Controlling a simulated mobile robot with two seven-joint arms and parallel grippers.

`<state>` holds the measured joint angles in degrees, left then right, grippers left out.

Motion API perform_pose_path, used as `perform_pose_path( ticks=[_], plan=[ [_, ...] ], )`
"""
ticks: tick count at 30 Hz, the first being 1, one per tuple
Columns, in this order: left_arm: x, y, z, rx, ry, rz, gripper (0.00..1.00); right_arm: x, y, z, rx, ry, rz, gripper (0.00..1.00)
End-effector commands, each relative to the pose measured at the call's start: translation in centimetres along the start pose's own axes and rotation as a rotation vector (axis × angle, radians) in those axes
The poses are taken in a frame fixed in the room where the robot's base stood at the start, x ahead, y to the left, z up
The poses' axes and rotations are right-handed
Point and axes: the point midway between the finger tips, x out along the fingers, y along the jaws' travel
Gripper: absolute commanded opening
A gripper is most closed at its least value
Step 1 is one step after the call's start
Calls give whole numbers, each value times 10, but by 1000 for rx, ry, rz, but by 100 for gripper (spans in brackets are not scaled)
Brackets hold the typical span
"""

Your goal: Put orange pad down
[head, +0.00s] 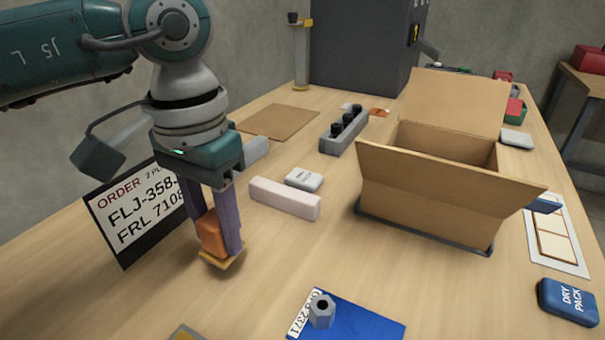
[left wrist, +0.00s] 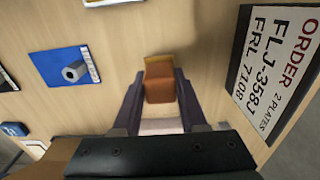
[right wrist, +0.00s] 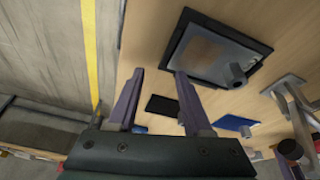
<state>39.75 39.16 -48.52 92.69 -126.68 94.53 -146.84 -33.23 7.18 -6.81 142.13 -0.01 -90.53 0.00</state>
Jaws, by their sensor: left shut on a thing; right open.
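The orange pad (head: 212,236) is between the purple fingers of my left gripper (head: 222,238), which is shut on it. A thin yellow-orange plate (head: 221,260) shows at its lower end, close to the wooden table. I cannot tell whether it touches the table. The pad also shows between the fingers in the left wrist view (left wrist: 159,88). My right gripper (right wrist: 160,74) is open and empty in the right wrist view, near a dark-framed tray (right wrist: 215,55). It is not in the head view.
An order sign (head: 137,210) stands just left of the pad. A pale pink bar (head: 285,198) lies to its right. A blue mat (head: 362,318) with a grey hex nut (head: 322,310) lies in front. An open cardboard box (head: 425,195) stands at the right. Bare table lies between.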

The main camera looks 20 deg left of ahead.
Motion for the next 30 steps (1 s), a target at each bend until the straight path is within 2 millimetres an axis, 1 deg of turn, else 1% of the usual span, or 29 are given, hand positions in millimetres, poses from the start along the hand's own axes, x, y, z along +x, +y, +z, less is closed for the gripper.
perform_pose_path(
  ticks=[1,3,6,14,18,19,26,30],
  plan=[
    [11,1,1,-2,-5,2,0,2,-1,0,1,0,-2,50],
    [22,1,1,-1,-5,2,0,3,-1,1,3,1,-3,50],
    [30,0,1,0,-3,1,0,3,-2,1,5,1,-5,50],
    [31,0,0,1,-1,0,0,4,-2,1,6,1,-6,50],
    [35,0,0,0,0,0,0,9,-3,2,6,1,-7,50],
    [33,0,0,0,-1,0,45,7,-3,2,6,0,-7,50],
    [33,0,1,0,-1,0,71,6,-3,2,5,0,-7,50],
    [33,0,1,0,-1,0,72,6,-3,2,5,0,-6,50]
  ],
)
